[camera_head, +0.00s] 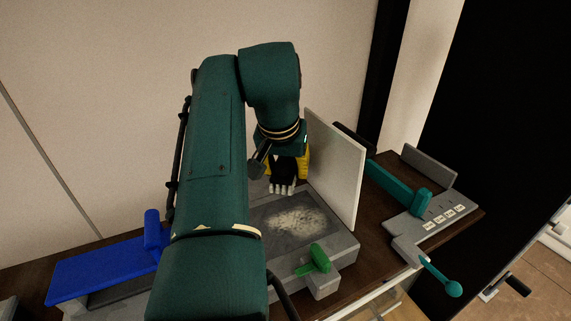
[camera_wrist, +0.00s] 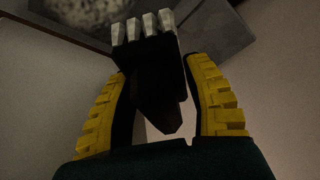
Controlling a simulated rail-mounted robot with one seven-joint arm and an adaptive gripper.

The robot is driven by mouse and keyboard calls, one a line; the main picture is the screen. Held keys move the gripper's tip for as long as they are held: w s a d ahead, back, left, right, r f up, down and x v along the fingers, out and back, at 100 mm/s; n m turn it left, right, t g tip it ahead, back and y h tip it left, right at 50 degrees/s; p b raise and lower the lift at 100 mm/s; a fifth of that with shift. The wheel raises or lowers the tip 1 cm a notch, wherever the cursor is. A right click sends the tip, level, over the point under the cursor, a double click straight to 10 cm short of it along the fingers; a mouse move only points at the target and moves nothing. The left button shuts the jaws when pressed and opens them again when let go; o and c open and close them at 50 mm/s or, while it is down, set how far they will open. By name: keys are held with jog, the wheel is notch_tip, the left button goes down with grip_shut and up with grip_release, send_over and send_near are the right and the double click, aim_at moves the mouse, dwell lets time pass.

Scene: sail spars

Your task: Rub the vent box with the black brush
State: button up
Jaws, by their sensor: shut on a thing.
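My gripper (camera_head: 287,172) has yellow fingers and is shut on the black brush (camera_head: 282,174). In the wrist view the brush (camera_wrist: 154,75) sits between the two yellow fingers (camera_wrist: 160,110), its pale bristle tufts pointing away from the palm. The vent box (camera_head: 338,256) is a low grey box with a pale dusty patch (camera_head: 296,221) on its dark top. A green handle (camera_head: 316,258) sits on its front block. The bristles are near the far-left edge of the dusty top; I cannot tell whether they touch it. Part of the box is hidden behind my arm.
A white upright panel (camera_head: 338,165) stands along the right of the box. Right of it are a teal handle (camera_head: 398,187), a grey tray with labels (camera_head: 437,215) and a teal ball lever (camera_head: 453,288). A blue piece (camera_head: 105,270) lies at left.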

aim_at(285, 209)
jog(key=shift+a, duration=0.1)
jog(key=shift+s+m, duration=0.2)
jog(key=shift+m, duration=0.1)
jog(key=shift+s+r, duration=0.15)
jog(key=shift+s, duration=0.05)
jog(key=s, duration=0.1)
jog(key=s+r, duration=0.1)
jog(key=s+m, duration=0.1)
jog(key=shift+a+r+h, duration=0.1)
jog(key=shift+r+h, duration=0.2)
jog(key=shift+f, duration=2.9)
jog(key=shift+f+b, duration=0.45)
jog(key=shift+f, duration=0.75)
